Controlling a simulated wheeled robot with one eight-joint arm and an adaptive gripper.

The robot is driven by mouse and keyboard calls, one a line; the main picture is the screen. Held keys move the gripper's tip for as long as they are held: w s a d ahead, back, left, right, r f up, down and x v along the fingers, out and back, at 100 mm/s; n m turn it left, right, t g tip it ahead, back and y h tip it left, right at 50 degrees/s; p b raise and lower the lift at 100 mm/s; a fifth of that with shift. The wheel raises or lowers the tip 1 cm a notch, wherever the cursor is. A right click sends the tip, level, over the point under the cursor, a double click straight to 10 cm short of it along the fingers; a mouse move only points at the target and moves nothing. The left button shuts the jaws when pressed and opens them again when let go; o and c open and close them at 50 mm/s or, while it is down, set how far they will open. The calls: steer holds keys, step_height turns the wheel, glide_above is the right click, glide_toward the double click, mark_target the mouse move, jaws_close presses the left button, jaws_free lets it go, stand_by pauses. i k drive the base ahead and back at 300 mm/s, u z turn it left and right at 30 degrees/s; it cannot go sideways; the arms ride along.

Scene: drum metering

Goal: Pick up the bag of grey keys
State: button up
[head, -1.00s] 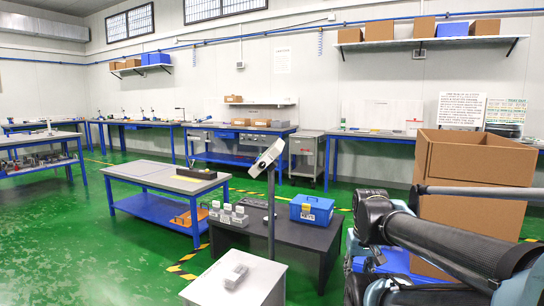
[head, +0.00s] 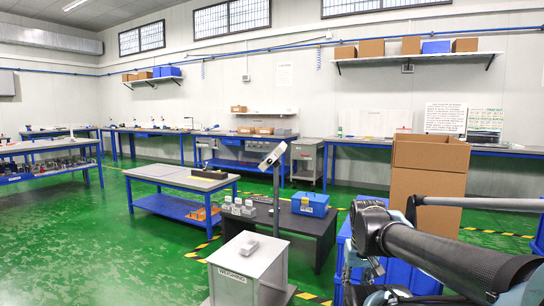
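I cannot make out a bag of grey keys in the head view. Small grey and white items (head: 238,207) stand on the dark table (head: 315,222) in the middle, too small to identify. A small pale grey object (head: 249,246) lies on top of the white cabinet marked WEIGHING (head: 236,284). My arm reaches in from the lower right. Dark and silver parts below its bent joint seem to be my gripper (head: 372,271); its fingers are not clear, and I see nothing held. It is to the right of the cabinet and apart from it.
A blue toolbox (head: 310,205) sits on the dark table, beside a post with a white device (head: 272,156). A blue-legged bench (head: 160,174) stands left of it. A large cardboard box (head: 428,170) and a blue bin (head: 415,278) are at right. Green floor (head: 70,245) is clear at left.

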mark_target(249, 247)
steer(key=u, duration=0.05)
steer(key=k, duration=0.3)
steer(key=u, duration=2.1)
steer(key=i, duration=4.1)
steer(key=z, duration=0.4)
